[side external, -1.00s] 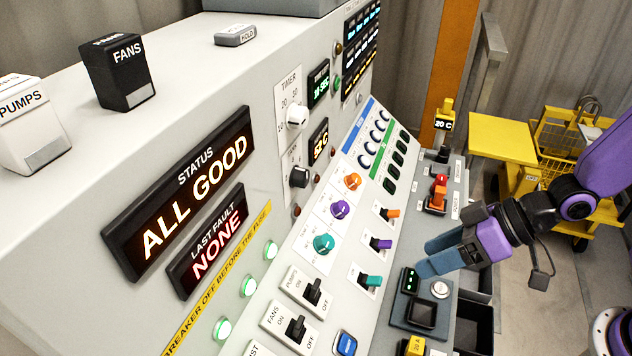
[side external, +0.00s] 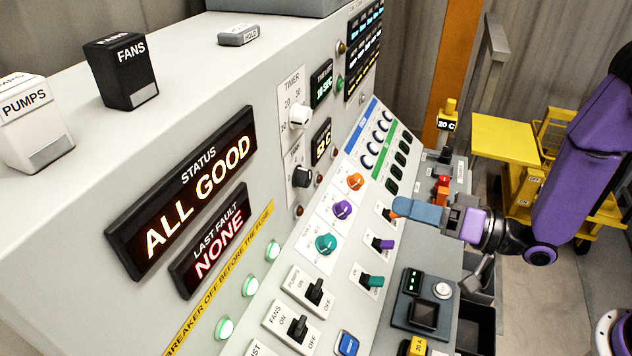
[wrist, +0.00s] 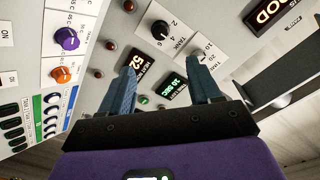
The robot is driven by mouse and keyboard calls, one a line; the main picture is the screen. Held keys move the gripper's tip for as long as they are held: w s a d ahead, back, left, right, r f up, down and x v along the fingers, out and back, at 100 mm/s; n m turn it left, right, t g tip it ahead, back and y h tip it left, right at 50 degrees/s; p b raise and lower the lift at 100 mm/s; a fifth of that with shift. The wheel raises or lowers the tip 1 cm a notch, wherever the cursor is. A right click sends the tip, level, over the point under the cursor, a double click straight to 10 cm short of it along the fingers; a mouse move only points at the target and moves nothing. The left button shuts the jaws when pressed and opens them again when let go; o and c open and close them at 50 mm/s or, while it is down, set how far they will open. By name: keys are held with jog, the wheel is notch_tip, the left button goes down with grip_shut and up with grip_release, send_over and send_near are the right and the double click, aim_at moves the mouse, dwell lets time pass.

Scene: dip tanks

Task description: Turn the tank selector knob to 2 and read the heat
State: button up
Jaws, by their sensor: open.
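The tank selector knob (wrist: 160,28) is black and round, on the upright panel, with the numbers 2, 4 and 6 beside it in the wrist view. It also shows in the side view (side external: 302,176). I cannot surely tell where its pointer stands. My gripper (wrist: 163,66) has two blue fingers, spread apart and empty. In the side view my gripper (side external: 398,207) is over the sloped desk, right of the knob and clear of it.
A white timer knob (side external: 300,115) is above the tank knob, with a green timer display (wrist: 172,85). Orange, purple and teal knobs (side external: 326,244) and small toggles (side external: 372,282) line the sloped desk. A yellow cart (side external: 505,140) stands behind.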

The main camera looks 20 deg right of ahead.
aim_at(309, 182)
jog(key=x, duration=1.6)
jog(key=shift+w+a, duration=0.25)
jog(key=shift+w, duration=0.05)
jog(key=c, duration=1)
